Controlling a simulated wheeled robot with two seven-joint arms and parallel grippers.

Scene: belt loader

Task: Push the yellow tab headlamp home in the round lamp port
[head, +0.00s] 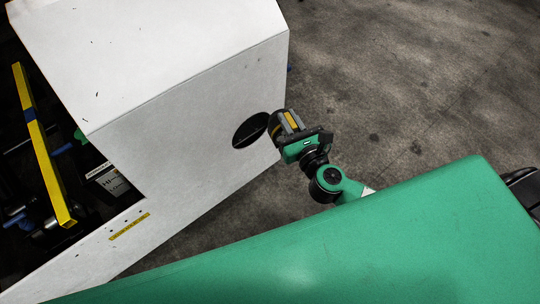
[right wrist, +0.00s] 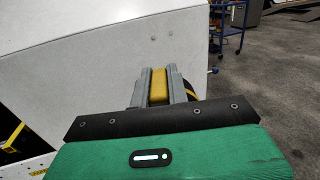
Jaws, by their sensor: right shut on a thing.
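The round lamp port (head: 250,130) is a dark round opening in the white side panel of the loader in the head view. My right gripper (head: 288,122) is just right of the port, apart from it in the picture. It is shut on the yellow tab headlamp (head: 291,119). In the right wrist view the yellow tab (right wrist: 158,86) sits between the two grey fingers of my right gripper (right wrist: 158,88), in front of the white panel. Most of the lamp body is hidden by the fingers, and the port cannot be made out there. My left gripper is not in view.
The white loader housing (head: 190,75) fills the upper left. A yellow bar (head: 42,145) stands in its open bay. A green surface (head: 330,245) covers the lower front. The concrete floor (head: 420,80) at right is clear. A blue cart (right wrist: 229,25) stands behind.

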